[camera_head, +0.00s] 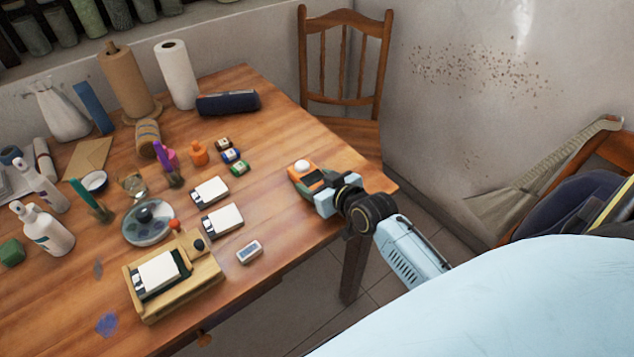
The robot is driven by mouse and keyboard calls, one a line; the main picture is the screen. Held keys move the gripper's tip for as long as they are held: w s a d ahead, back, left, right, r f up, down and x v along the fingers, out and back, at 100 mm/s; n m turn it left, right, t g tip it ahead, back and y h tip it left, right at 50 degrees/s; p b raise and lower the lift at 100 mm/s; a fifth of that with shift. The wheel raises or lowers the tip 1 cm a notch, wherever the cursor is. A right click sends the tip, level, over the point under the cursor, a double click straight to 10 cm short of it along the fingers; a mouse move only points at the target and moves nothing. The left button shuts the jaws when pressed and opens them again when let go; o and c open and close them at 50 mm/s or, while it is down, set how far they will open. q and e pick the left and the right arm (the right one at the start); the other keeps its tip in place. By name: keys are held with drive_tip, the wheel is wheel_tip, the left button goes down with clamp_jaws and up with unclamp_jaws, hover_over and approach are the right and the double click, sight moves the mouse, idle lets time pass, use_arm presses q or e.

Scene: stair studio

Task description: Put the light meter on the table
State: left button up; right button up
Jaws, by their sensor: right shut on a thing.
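The light meter (304,176) is a small orange and dark device with a white dome on one end. It is at the right part of the wooden table (285,115), near the table's right corner. My right gripper (322,198) is shut on the light meter's near end, and my arm reaches in from the lower right. The gripper hides part of the meter. I cannot tell whether the meter touches the table top or is just above it. My left gripper is not in view.
White-topped cartridges (222,221), small film boxes (231,155) and a small white device (250,252) lie left of the gripper. A wooden holder (205,272) stands at the front. A dark roll (228,103) lies at the back. A chair (345,75) stands behind the table.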

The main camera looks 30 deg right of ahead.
sight(316, 182)
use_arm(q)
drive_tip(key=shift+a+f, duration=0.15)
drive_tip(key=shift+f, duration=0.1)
use_arm(e)
drive_tip(key=o, duration=1.1)
drive_tip(key=shift+d+f, duration=0.1)
drive_tip(key=shift+f, duration=0.25)
drive_tip(key=shift+c, duration=0.2)
drive_tip(key=shift+r, duration=0.15)
drive_tip(key=p+v, duration=0.2)
drive_tip(key=v, duration=0.1)
drive_tip(key=p+v, duration=0.2)
drive_tip(key=p, duration=0.1)
drive_tip(key=shift+s+a+r, duration=0.2)
drive_tip(key=shift+s+r, duration=0.05)
drive_tip(key=shift+r, duration=0.2)
drive_tip(key=p+v, duration=0.3)
drive_tip(key=v, duration=0.2)
drive_tip(key=shift+p, duration=0.35)
drive_tip(key=shift+s+r, duration=0.15)
drive_tip(key=shift+s, duration=0.1)
drive_tip(key=shift+s+r+p, duration=0.1)
drive_tip(key=shift+s+p, duration=0.15)
drive_tip(key=shift+p, duration=0.1)
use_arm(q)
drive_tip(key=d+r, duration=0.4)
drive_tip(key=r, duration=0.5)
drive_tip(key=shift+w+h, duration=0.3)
use_arm(e)
drive_tip(key=shift+s, duration=0.1)
